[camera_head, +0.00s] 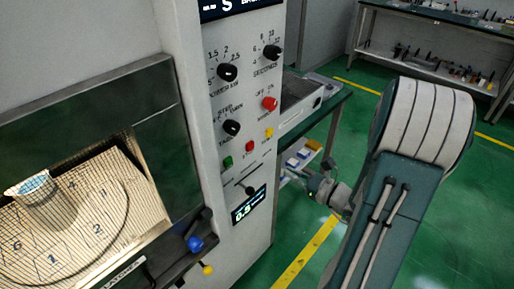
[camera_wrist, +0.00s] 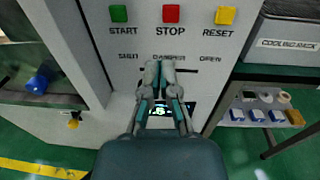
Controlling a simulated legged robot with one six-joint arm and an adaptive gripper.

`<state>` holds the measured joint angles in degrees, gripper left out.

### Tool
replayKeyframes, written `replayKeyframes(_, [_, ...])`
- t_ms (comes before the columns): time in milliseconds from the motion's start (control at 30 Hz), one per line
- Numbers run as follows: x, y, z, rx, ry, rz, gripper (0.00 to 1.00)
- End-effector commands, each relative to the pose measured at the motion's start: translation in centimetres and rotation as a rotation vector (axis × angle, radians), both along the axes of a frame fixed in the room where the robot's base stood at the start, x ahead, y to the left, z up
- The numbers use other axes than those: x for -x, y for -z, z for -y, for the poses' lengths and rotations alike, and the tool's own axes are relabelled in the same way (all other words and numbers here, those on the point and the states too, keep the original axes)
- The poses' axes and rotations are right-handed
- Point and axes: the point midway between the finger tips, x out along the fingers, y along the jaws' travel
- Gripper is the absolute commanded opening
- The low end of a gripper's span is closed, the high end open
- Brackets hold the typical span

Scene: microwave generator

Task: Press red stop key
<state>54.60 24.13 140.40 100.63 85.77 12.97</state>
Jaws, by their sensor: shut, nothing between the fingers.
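The red stop key (camera_head: 249,146) is a small square button on the grey control panel, between the green start key (camera_head: 228,161) and the yellow reset key (camera_head: 269,132). In the wrist view the red stop key (camera_wrist: 171,14) sits at the top, above its STOP label. My gripper (camera_wrist: 160,66) is shut and empty, its fingertips below the STOP label in that picture, over the damper scale. A gap to the panel cannot be judged there. In the head view my gripper (camera_head: 314,182) is right of the panel, partly hard to make out.
Black knobs (camera_head: 228,72) and a red knob (camera_head: 270,103) sit higher on the panel. A lit display (camera_head: 249,205) is lower down, partly hidden by my fingers in the wrist view. A blue-knobbed handle (camera_head: 195,243) is at left. A bench (camera_wrist: 300,75) stands right.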

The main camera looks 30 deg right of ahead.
Motion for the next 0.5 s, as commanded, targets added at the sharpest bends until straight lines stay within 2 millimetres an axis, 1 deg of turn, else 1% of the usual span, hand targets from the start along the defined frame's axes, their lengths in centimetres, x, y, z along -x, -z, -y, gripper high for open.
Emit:
replayKeyframes(33, [0.11, 0.37, 0.84, -0.022, 0.034, 0.000, 0.00])
replayKeyframes(133, [0.21, 0.60, 1.70, -0.044, 0.071, 0.005, 0.00])
replayKeyframes(500, [-0.01, 0.59, 1.65, -0.045, 0.072, 0.006, 0.00])
